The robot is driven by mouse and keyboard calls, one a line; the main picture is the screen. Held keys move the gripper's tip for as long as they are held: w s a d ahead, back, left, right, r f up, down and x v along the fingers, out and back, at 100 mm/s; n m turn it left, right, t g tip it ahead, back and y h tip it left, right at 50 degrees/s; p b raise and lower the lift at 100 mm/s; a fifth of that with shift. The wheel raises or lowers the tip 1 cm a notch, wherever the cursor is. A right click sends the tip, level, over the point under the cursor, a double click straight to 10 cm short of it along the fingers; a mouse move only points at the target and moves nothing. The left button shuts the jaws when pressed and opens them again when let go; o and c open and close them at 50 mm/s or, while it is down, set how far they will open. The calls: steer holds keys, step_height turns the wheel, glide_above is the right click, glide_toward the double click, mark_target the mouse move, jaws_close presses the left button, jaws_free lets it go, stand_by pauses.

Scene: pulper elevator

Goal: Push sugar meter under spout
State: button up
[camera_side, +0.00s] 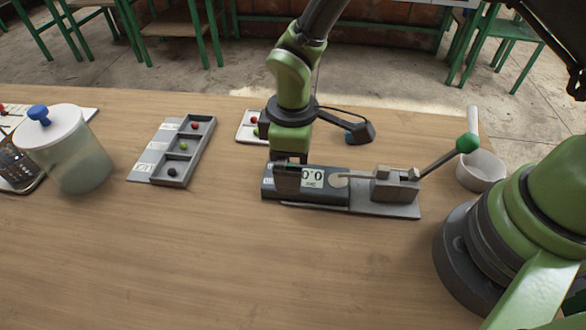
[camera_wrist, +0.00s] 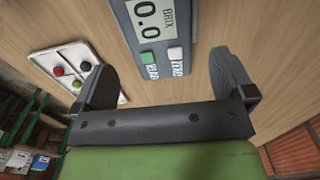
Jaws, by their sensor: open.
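The sugar meter (camera_side: 312,177) is a dark box with a pale display reading 0.0, lying on the table in the side view. It also shows in the wrist view (camera_wrist: 152,28), with BRIX on its display and a green and a white button. The thin spout (camera_side: 360,178) reaches left from a grey lever press (camera_side: 395,187) toward a round pale spot at the meter's right end. I cannot tell whether the tip is exactly over that spot. My gripper (camera_side: 289,180) is open, low at the meter's left part; in the wrist view its fingers (camera_wrist: 161,67) are spread, with the meter's button end between them.
A three-part tray (camera_side: 177,152) holds coloured berries to the left. A small white tray (camera_side: 249,127) with berries lies behind my gripper. A lidded jar (camera_side: 80,160) stands far left; a white pot (camera_side: 481,170) is right of the press. The front table is clear.

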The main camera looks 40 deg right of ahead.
step_height(320, 180, up, 6)
steer(key=shift+f, duration=0.15)
stand_by(0.3)
step_height(320, 180, up, 9)
steer(key=m+t+y, duration=0.1)
steer(key=m+t, duration=0.1)
steer(key=m, duration=0.1)
glide_above(315, 169)
steer(key=s+d+r+m+t, duration=0.2)
steer(key=s+d+r+m, duration=0.45)
steer(key=r, duration=0.35)
steer(key=s+d+m+t, duration=0.1)
steer(key=s, duration=0.3)
steer(key=s+r+m+t+y, duration=0.1)
steer(key=s+m+t, duration=0.1)
steer(key=s, duration=0.2)
steer(key=shift+s+d+r, duration=0.25)
steer(key=shift+d+r, duration=0.05)
steer(key=shift+d, duration=0.05)
steer(key=shift+m, duration=0.25)
